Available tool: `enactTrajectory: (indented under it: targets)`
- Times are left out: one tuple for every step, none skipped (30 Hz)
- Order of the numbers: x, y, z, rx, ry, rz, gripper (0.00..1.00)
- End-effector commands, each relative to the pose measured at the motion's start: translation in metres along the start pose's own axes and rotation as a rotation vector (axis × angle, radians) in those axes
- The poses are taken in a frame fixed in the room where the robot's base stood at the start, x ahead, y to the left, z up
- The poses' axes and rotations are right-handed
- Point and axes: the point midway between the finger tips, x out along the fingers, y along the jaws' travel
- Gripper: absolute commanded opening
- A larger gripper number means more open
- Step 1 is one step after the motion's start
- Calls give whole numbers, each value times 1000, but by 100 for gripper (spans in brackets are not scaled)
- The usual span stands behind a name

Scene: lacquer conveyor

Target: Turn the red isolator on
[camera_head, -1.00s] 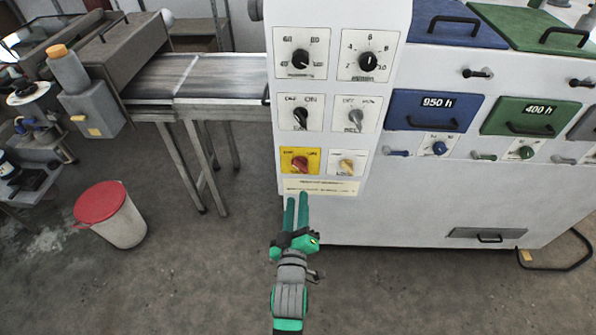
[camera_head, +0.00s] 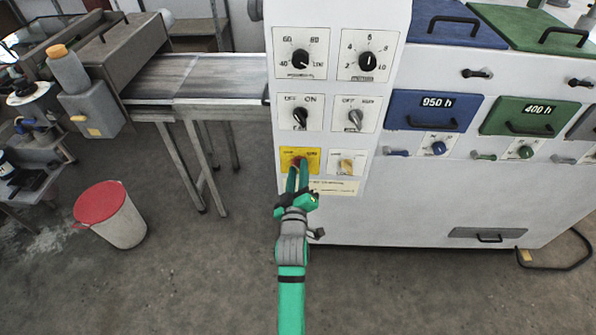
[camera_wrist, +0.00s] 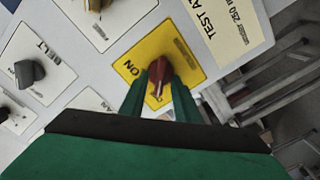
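The red isolator is a red knob (camera_wrist: 159,78) on a yellow plate (camera_head: 314,158), low on the left of the white control panel. In the wrist view the word ON stands to the left of the knob, and a white mark shows at the knob's lower end. My gripper (camera_head: 297,168) is at the yellow plate. In the wrist view its two green fingers (camera_wrist: 159,92) are apart, one on each side of the knob. I cannot tell if they touch it. In the head view the fingers hide part of the knob.
A belt switch (camera_head: 300,114), a grey switch (camera_head: 355,117), a cream knob (camera_head: 346,166) and two black dials (camera_head: 300,60) share the panel (camera_head: 338,95). A conveyor (camera_head: 215,75) and a red-lidded bin (camera_head: 100,202) are at left. Floor in front is clear.

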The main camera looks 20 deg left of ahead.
Motion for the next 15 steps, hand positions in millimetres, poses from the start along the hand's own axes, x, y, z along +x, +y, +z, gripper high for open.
enactTrajectory:
  targets:
    - [2, 0, 0, 0, 0, 0, 29]
    - [2, 0, 0, 0, 0, 0, 29]
    - [3, 0, 0, 0, 0, 0, 29]
    - [3, 0, 0, 0, 0, 0, 29]
    - [3, 0, 0, 0, 0, 0, 29]
    - [3, 0, 0, 0, 0, 0, 29]
    - [3, 0, 0, 0, 0, 0, 29]
    - [3, 0, 0, 0, 0, 0, 29]
    - [3, 0, 0, 0, 0, 0, 29]
    - [3, 0, 0, 0, 0, 0, 24]
    - [3, 0, 0, 0, 0, 0, 17]
    - [3, 0, 0, 0, 0, 0, 7]
    - [3, 0, 0, 0, 0, 0, 0]
    - [3, 0, 0, 0, 0, 0, 0]
    - [3, 0, 0, 0, 0, 0, 0]
